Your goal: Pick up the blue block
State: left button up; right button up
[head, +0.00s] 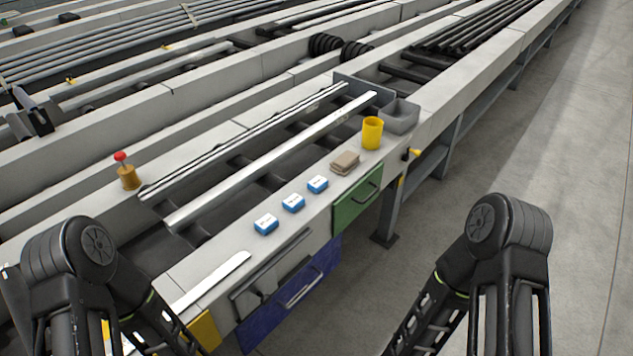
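Three small blue blocks with white, marked tops lie in a row on the near ledge of the runout table: a near one (265,225), a middle one (293,204) and a far one (317,185). They sit apart from one another. None is plain blue all over, and the markings are too small to read. My two arms come in at the bottom left and bottom right, and their forearms run out of the bottom of the head view. Neither gripper shows.
Beyond the blocks on the ledge stand brown stacked pieces (345,162), a yellow cup (372,133) and a grey bin (399,117). A flat light strip (212,280) lies nearer. A red-knobbed post (127,172) stands left. Green (357,200) and blue (300,290) drawers are below. Floor is clear right.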

aim_at(318, 183)
jog(key=i+l, duration=0.15)
jog(key=l, duration=0.25)
jog(key=i+l, duration=0.1)
jog(key=l, duration=0.25)
jog(key=i+l+u, duration=0.1)
jog(key=l, duration=0.3)
jog(key=i+l, duration=0.2)
jog(key=l, duration=0.2)
jog(key=i+l+u, duration=0.1)
jog(key=l, duration=0.3)
jog(key=i+l, duration=0.1)
jog(key=l, duration=0.3)
